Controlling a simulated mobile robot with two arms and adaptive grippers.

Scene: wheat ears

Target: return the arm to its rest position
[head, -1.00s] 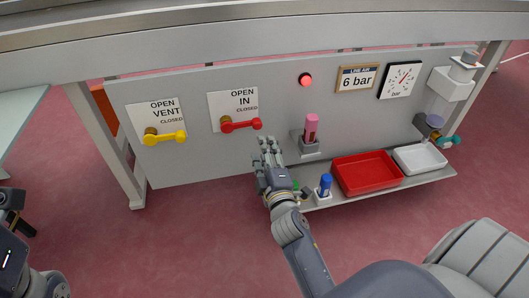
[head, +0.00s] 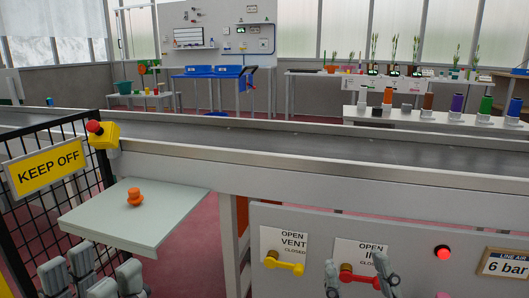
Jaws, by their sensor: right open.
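My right gripper (head: 357,272) is at the bottom edge, fingers pointing up and spread apart, with nothing seen between them. It overlaps the red valve handle (head: 360,277) under the "OPEN IN CLOSED" sign; I cannot tell how far apart they are in depth. My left gripper (head: 106,266) is at the bottom left, below the pale green side table (head: 120,235). Its fingers point up with a gap between them and hold nothing that I can see. Both arms below the grippers are out of view.
A yellow valve handle (head: 284,263) lies left of the red one. An orange knob-shaped object (head: 134,197) stands on the side table. A black mesh fence with a "KEEP OFF" sign (head: 45,168) is at left. A long grey conveyor (head: 300,145) crosses the view. A red lamp (head: 442,252) is lit.

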